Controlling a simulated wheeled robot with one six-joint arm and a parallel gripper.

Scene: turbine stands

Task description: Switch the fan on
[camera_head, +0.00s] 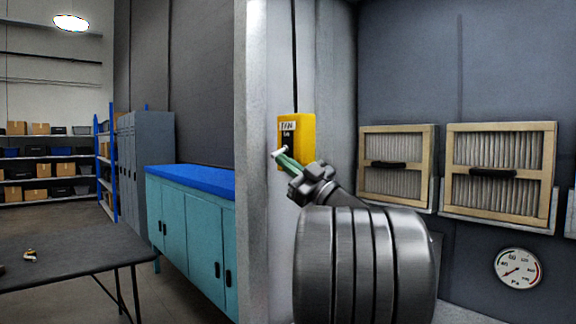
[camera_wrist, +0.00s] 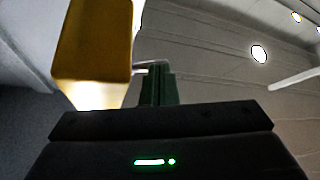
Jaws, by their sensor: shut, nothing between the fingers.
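The yellow fan switch box (camera_head: 308,142) is mounted on the grey wall post, with a white label reading FAN on its front. In the wrist view the box (camera_wrist: 95,45) fills the upper left. A pale lever (camera_wrist: 148,65) sticks out sideways from the box, just at the tips of my fingers. My gripper (camera_head: 285,160) has green fingers, shut and empty, beside the lower front of the box. In the wrist view my gripper (camera_wrist: 158,88) points up with its fingertips at the lever. I cannot tell whether they touch it. The lever's foot is hidden.
Two framed filters (camera_head: 397,165) (camera_head: 498,168) hang on the dark wall to the right, above a round pressure gauge (camera_head: 517,268). A teal cabinet (camera_head: 190,230) with a blue top stands left of the post. A dark table (camera_head: 80,255) is at the lower left.

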